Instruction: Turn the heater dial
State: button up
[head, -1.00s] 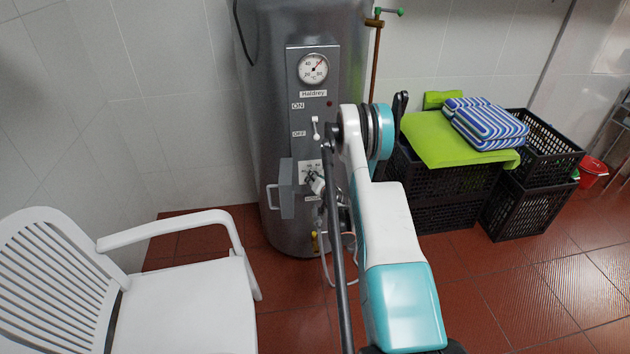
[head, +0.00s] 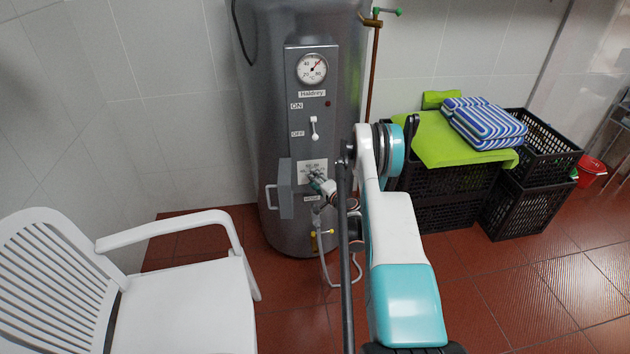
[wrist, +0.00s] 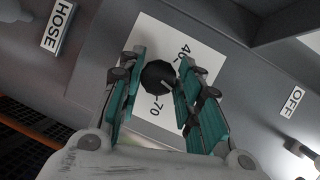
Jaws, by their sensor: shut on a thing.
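The heater (head: 274,110) is a tall grey cylinder against the tiled wall, with a control panel on its front. The heater dial (wrist: 158,77) is a round black knob on a white scale plate, which also shows in the head view (head: 304,167). In the wrist view the numbers 40 and 70 are readable beside it. My gripper (wrist: 160,80) has its teal fingers on either side of the dial and is shut on it. In the head view my gripper (head: 318,182) reaches the panel from the right and partly hides the dial.
A white switch (head: 314,128) sits by the OFF label, below a round gauge (head: 312,69). An open panel door (head: 286,190) with a handle stands left of the dial. A white chair (head: 180,290) is at left; black crates (head: 450,195) stand at right.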

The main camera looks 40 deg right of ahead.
jog(key=shift+d, duration=0.1)
dwell(0.5)
jog(key=o, duration=1)
jog(key=shift+f, duration=0.1)
